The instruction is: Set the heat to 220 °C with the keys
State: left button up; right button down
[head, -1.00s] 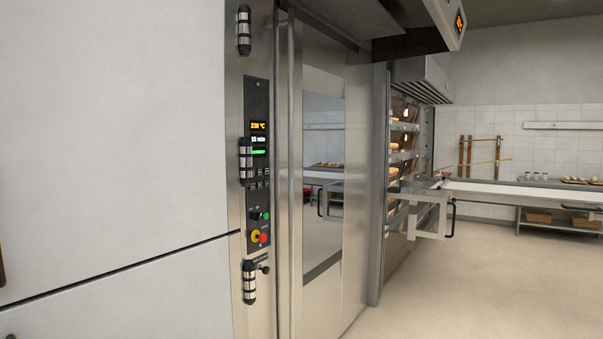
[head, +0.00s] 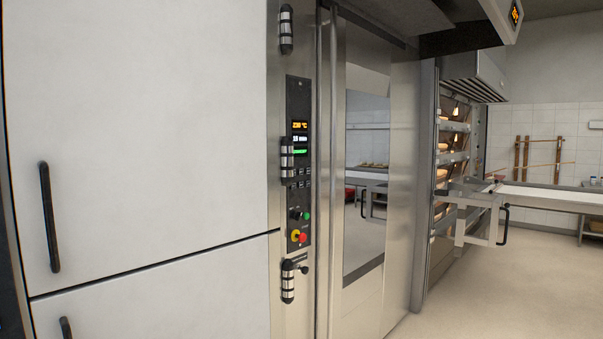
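The control panel (head: 299,165) is a narrow dark strip on the steel front of the tall oven, in the middle of the head view. Its top display (head: 300,125) glows orange and appears to read 230 °C. A white readout and a green bar show below it. Small keys (head: 301,184) sit under these, partly hidden by a hinge. Lower down are a black knob, a green button and a red button on yellow (head: 297,237). Neither of my grippers is in view.
A large white cabinet with black handles (head: 49,217) fills the left. The oven's glass door (head: 366,180) is right of the panel. A deck oven (head: 452,140) with loaves and a steel frame (head: 478,222) stand further right. The floor (head: 480,290) at right is clear.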

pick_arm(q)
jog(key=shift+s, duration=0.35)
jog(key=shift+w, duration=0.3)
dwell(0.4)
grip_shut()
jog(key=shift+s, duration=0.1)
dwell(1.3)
